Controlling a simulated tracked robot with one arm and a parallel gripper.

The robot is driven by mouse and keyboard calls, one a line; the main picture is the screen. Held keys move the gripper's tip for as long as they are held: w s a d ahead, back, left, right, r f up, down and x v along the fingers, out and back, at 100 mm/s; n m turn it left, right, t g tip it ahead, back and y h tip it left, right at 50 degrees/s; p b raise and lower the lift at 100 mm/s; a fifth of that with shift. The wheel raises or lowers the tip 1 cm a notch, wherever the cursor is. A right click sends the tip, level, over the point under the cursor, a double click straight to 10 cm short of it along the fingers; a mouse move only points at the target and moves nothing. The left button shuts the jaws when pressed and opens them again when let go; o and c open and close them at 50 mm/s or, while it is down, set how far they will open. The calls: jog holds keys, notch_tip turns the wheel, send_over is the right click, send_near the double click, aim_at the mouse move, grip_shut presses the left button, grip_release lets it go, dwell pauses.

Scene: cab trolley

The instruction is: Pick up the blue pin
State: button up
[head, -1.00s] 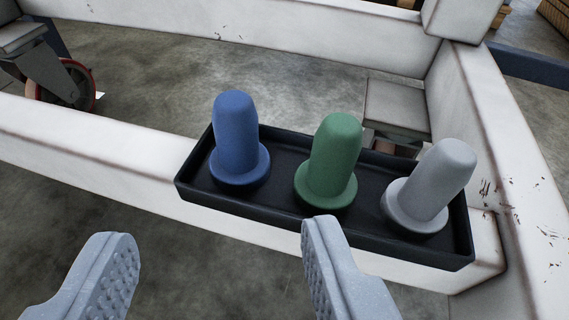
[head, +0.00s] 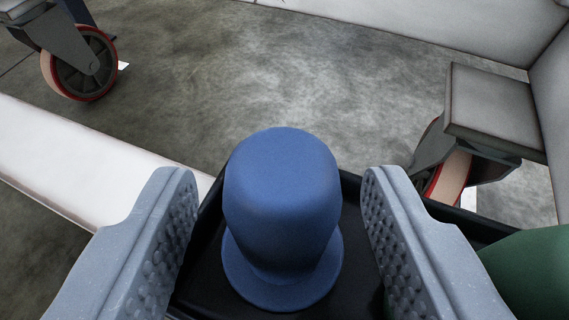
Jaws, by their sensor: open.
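The blue pin (head: 282,205) stands upright in the black tray (head: 350,190), in the middle of the head view. It has a rounded top and a wide flange at its base. My gripper (head: 278,200) is open, with one finger to the left of the pin and the other to its right. A gap shows between the pin and each finger, so neither appears to touch it. The lower part of the tray is cut off by the frame and partly hidden by my fingers.
A green pin (head: 535,270) stands at the right edge, close to my right finger. A white frame beam (head: 90,165) runs at the left. Caster wheels with red rims show at the top left (head: 80,65) and the right (head: 445,175). Bare concrete floor (head: 270,80) lies beyond.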

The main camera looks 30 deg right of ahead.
aim_at(276, 156)
jog(key=shift+w+d+f, duration=0.25)
jog(key=shift+w+d, duration=0.15)
jog(key=shift+w, duration=0.15)
grip_shut()
jog(key=shift+r, duration=0.1)
notch_tip(276, 156, up, 10)
jog(key=p, duration=0.2)
jog(key=shift+p, duration=0.3)
